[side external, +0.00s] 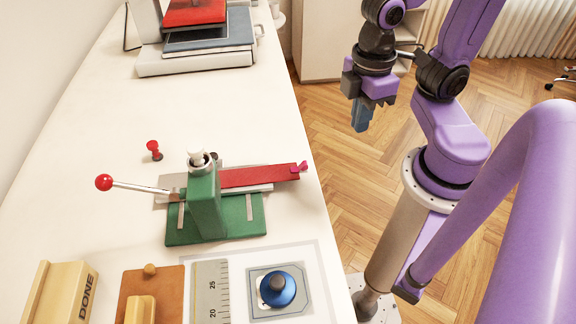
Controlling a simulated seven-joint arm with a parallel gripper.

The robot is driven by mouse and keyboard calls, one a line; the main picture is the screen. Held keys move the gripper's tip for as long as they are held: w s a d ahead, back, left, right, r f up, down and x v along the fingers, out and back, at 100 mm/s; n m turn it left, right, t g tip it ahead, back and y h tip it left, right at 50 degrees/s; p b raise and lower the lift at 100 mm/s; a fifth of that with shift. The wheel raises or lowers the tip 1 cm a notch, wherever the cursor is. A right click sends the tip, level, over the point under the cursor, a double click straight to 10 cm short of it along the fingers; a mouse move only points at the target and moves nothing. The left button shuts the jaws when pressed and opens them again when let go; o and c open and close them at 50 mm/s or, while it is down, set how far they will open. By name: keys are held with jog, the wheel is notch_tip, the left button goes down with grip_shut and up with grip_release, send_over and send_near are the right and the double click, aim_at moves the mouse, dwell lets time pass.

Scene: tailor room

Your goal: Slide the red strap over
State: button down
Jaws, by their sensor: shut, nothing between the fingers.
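The red strap (258,176) lies flat on a grey plate (256,188), running right from the green press (204,206). A small pink piece (301,167) sits at its right end, near the table's right edge. Its left part is hidden behind the press. The press has a lever with a red ball (104,182) reaching out to the left and a white knob on top. My gripper (361,122) is shut and empty. It hangs to the right of the table, above the wooden floor, apart from the strap.
A red-topped pin (154,149) stands behind the lever. In front are a blue knob (278,288) on a square plate, a ruler (210,291), an orange-brown board (152,288) and a wooden "DONE" block (62,292). The table between is clear.

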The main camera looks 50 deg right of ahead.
jog(key=w+d+f+m+g, duration=0.3)
jog(key=w+d+m, duration=0.1)
jog(key=d+m, duration=0.25)
jog(key=w+d+f+m+g, duration=0.3)
jog(key=w+d+f+m, duration=0.1)
jog(key=d+m, duration=0.25)
jog(key=s+d+f+m+t+y, duration=0.2)
jog(key=s+d+f+m+y, duration=0.25)
jog(key=s+m+y, duration=0.65)
jog(key=m+t+y, duration=0.2)
jog(key=m+t, duration=1.3)
jog(key=t, duration=0.2)
send_near(286, 172)
jog(key=shift+w+a+r, duration=0.25)
jog(key=shift+w, duration=0.2)
jog(key=shift+w+a+r, duration=0.2)
jog(key=shift+w+a, duration=0.1)
jog(key=shift+w, duration=0.2)
